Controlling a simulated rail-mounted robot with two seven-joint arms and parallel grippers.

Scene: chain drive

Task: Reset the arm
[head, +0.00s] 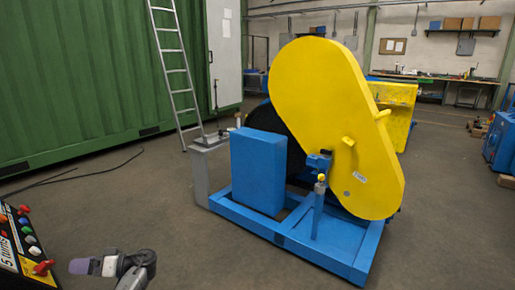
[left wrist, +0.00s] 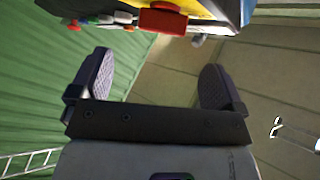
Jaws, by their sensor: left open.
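My left gripper (head: 92,266) is low at the left of the head view, beside the control box and away from the chain drive. In the left wrist view, the fingers of this gripper (left wrist: 155,82) are wide apart, with nothing between them. The control box (head: 8,262) stands at the lower left edge of the head view, with coloured buttons and red knobs. It also shows in the left wrist view (left wrist: 222,12), beyond the fingertips. My right arm and gripper are not in view.
The chain drive has a yellow guard (head: 325,110) on a blue frame (head: 330,245). A ladder (head: 172,65) leans against a green container (head: 80,70). A cable (head: 75,176) lies on the floor.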

